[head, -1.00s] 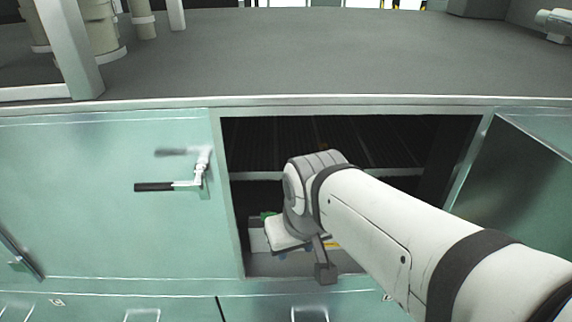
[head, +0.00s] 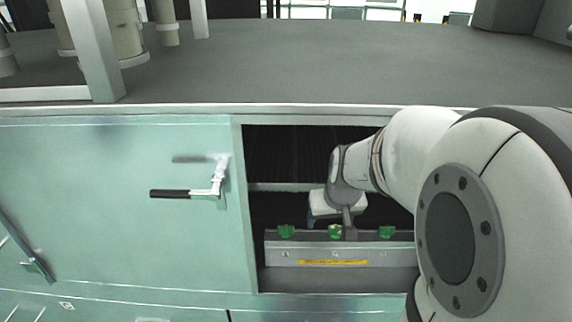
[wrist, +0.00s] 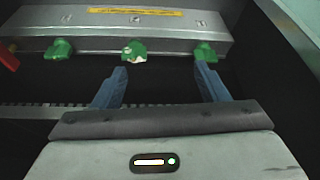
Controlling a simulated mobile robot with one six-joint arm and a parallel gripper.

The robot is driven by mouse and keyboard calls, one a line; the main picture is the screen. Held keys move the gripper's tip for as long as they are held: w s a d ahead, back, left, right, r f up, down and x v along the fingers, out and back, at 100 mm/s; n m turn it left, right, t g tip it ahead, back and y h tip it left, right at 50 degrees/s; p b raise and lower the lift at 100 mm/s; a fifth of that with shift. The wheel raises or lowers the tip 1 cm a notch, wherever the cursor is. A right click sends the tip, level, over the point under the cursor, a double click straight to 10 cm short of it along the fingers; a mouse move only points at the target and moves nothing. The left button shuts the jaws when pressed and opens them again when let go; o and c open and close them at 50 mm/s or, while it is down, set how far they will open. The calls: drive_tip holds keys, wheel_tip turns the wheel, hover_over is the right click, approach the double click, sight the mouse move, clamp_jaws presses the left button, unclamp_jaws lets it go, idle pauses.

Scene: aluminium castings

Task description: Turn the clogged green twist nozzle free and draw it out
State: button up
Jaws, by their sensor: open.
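The clogged green twist nozzle (wrist: 134,52), with whitish crust on it, sits in a row of green nozzles on a grey metal bar (wrist: 168,38) in the wrist view. In the head view the pale-marked nozzle (head: 335,232) is in the middle of the visible row, on top of the bar (head: 285,252). My gripper (wrist: 158,68) is open and empty. Its two blue fingers point toward the bar, and the clogged nozzle lies just beyond the tips, nearer the left finger, apart from both. In the head view my gripper (head: 330,215) is inside the opening, its fingers mostly hidden.
Green nozzles stand either side, left (wrist: 59,49) and right (wrist: 205,52), in the wrist view. A red piece (wrist: 8,57) is at the far left. The cabinet opening's left edge (head: 240,200) and the worktop (head: 300,70) bound the space. My arm hides the opening's right side.

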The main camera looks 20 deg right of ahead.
hover_over(337, 227)
drive_tip(key=s, duration=0.3)
wheel_tip(337, 227, down, 4)
drive_tip(key=shift+m, duration=0.3)
drive_tip(key=x, duration=0.7)
drive_tip(key=shift+w+a+f, duration=0.15)
drive_tip(key=shift+w+f, duration=0.15)
drive_tip(key=shift+w, duration=0.05)
drive_tip(key=shift+c, duration=0.5)
drive_tip(key=c, duration=1)
drive_tip(key=shift+o, duration=0.2)
drive_tip(key=shift+f+b, duration=0.1)
drive_tip(key=shift+b, duration=0.65)
drive_tip(key=shift+n+y+b, duration=0.3)
drive_tip(key=shift+n+b, duration=1)
drive_tip(key=shift+b, duration=1.6)
drive_tip(key=shift+n+y+b, duration=0.5)
drive_tip(key=shift+n+b, duration=0.9)
drive_tip(key=shift+b, duration=0.7)
